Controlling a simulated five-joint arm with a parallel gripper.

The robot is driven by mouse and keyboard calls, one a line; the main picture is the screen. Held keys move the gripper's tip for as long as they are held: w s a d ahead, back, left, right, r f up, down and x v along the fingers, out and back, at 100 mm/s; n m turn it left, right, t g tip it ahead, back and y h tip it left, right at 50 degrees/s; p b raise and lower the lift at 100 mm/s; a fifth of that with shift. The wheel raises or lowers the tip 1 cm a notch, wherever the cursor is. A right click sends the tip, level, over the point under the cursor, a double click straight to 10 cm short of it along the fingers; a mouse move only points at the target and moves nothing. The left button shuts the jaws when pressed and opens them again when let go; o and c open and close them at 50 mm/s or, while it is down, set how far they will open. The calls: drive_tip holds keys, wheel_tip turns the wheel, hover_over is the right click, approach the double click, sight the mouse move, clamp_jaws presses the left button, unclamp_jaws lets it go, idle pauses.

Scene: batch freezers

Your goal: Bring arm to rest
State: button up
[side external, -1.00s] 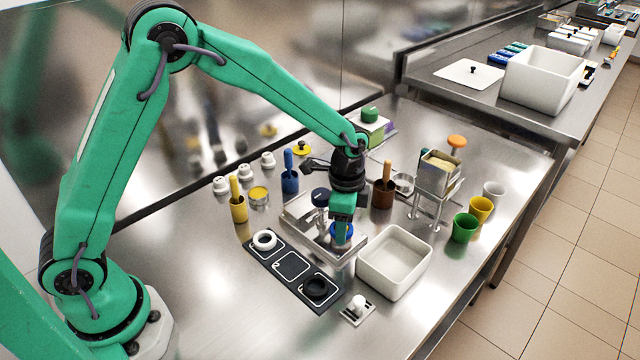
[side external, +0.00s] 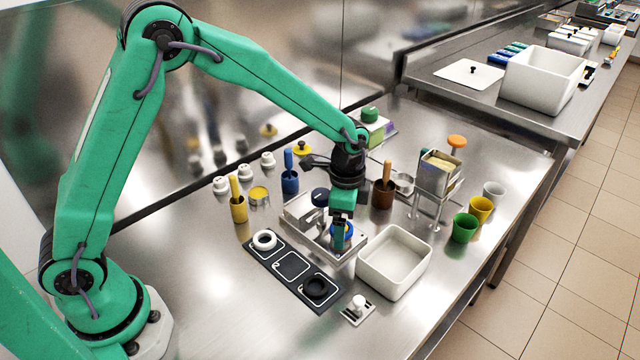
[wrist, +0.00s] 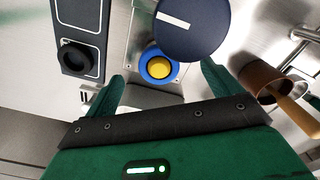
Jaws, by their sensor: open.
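My green arm reaches across the steel worktop from the left. My gripper (side external: 339,238) points down over a steel tray-like unit (side external: 352,250) near the middle of the table. In the wrist view my gripper (wrist: 162,85) has its two green fingers spread apart, with nothing held between them. A blue ring with a yellow centre (wrist: 159,67) lies beyond and between the fingertips in that view. A dark blue round knob with a white line (wrist: 187,25) sits just above it. In the side view the fingers partly hide the blue ring.
A black mat (side external: 291,266) with marked squares holds a white ring and a black ring. A white bin (side external: 420,262) stands right of the gripper. A brown cup (side external: 382,196), a steel hopper stand (side external: 438,176) and coloured cups stand close by. The front left worktop is clear.

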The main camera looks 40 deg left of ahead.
drive_tip(key=shift+r, duration=3.1)
drive_tip(key=shift+r, duration=0.1)
drive_tip(key=shift+s+a+r, duration=0.15)
drive_tip(key=shift+r, duration=0.1)
drive_tip(key=s+a+r+n+t, duration=0.3)
drive_tip(key=s+a+r+n, duration=0.35)
drive_tip(key=s+r, duration=0.4)
drive_tip(key=s+a+r+n+t, duration=0.2)
drive_tip(key=s+a+n, duration=0.3)
drive_tip(key=s, duration=0.6)
drive_tip(key=shift+s+a+r+t, duration=0.15)
drive_tip(key=shift+s+a+t, duration=0.15)
